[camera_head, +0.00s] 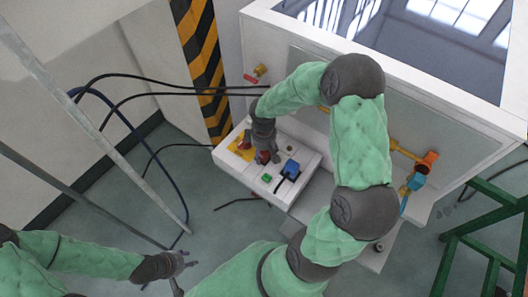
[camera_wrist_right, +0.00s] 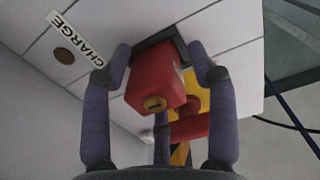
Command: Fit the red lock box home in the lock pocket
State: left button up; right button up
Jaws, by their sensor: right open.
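The red lock box (camera_wrist_right: 152,82), with a round yellow lock on its face, stands at a dark-rimmed pocket (camera_wrist_right: 156,42) in the white panel in the right wrist view. Its far end meets the dark rim; how deep it sits I cannot tell. My right gripper (camera_wrist_right: 162,95) is open, its fingers on both sides of the box with gaps beside it. In the head view the right gripper (camera_head: 266,156) is over the control box top and partly covers the red lock box. My left gripper (camera_head: 185,260) is empty at the lower left, low over the floor; its opening is unclear.
The white control box (camera_head: 233,162) carries a yellow part (camera_head: 241,147), a green button (camera_head: 266,178) and a blue part (camera_head: 291,169). A CHARGE label (camera_wrist_right: 75,38) is on the panel. Dark cables run left. A green frame (camera_head: 480,245) stands at right.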

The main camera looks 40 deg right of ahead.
notch_tip(320, 180, up, 12)
jog(key=p, duration=0.6)
jog(key=shift+m+y, duration=0.3)
jog(key=shift+y, duration=0.6)
jog(key=a+f, duration=0.6)
jog(key=a, duration=0.1)
jog(key=shift+w+a+f+b, duration=0.1)
jog(key=shift+f+b, duration=0.2)
jog(key=s+a+f+m+y, duration=0.1)
jog(key=s+a+f+m, duration=0.1)
jog(key=s+a+f, duration=0.3)
jog(key=s+a+f+m+y, duration=0.1)
jog(key=s+a+f+m, duration=0.2)
jog(key=s+a+f, duration=0.3)
jog(key=a+f, duration=0.4)
jog(key=a, duration=0.1)
jog(key=shift+f+m+t, duration=0.3)
jog(key=shift+f, duration=0.1)
jog(key=shift+s, duration=0.1)
